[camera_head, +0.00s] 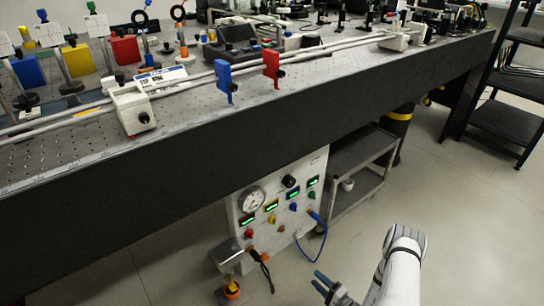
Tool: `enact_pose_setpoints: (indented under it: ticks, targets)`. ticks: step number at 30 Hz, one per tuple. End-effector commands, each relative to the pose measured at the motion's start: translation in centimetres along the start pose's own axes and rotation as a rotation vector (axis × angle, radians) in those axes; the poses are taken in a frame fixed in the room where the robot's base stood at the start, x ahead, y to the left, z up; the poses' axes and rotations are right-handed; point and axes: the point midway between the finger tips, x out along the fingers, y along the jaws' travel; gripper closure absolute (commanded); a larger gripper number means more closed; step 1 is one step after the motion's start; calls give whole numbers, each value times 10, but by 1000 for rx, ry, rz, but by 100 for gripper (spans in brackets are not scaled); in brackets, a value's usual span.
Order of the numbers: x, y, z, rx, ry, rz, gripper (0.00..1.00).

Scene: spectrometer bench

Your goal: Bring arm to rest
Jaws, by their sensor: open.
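My gripper (323,283) shows at the bottom of the head view, with dark blue fingers at the end of my white arm. It is open and nothing shows between its fingers. It is over the grey floor, in front of the bench and to the right of the control panel. The lower part of the arm is cut off by the bottom edge of the picture.
A long optical bench (220,150) crosses the view, with rails, a blue holder (224,80) and a red holder (271,66) on top. A control panel (275,205) with a gauge and cables stands below it. A grey cart (362,150) is beside the panel. Open floor (470,230) lies right.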

Motion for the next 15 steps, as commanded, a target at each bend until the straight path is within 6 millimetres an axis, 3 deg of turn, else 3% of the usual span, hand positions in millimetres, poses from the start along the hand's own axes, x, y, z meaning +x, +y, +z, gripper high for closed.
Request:
enact_pose_setpoints:
  ticks: [11,15]
  targets:
    - [28,-90,-1,41,-188,11,47]
    - [40,-141,3,56,-296,32,47]
